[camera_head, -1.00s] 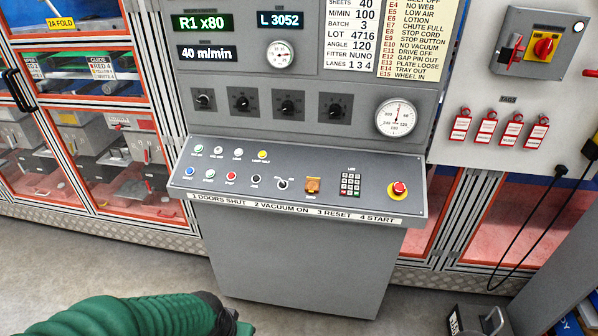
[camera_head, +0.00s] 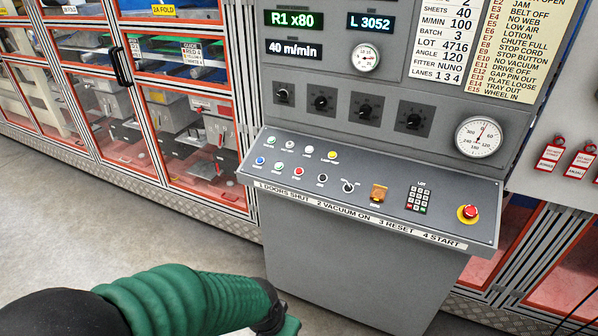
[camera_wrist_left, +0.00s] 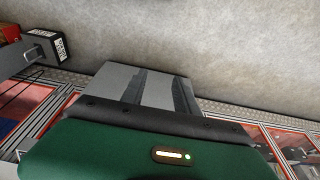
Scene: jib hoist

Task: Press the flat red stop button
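The flat red button (camera_head: 299,171) is small and round. It sits in the front row of the sloped grey console panel (camera_head: 400,215), between a green button and a black one. A red mushroom button on a yellow base (camera_head: 468,212) stands apart at the panel's right end. My left arm is green and comes in low from the left. Only a bit of my left gripper (camera_head: 291,326) shows at the bottom edge, below and in front of the panel. My right gripper is not in view.
Blue, green, white and yellow buttons, a selector knob, an orange switch (camera_head: 378,193) and a keypad (camera_head: 418,199) crowd the panel. Dials and displays stand above. Red-framed clear guards (camera_head: 205,150) stand left. Open floor (camera_head: 120,215) lies in front.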

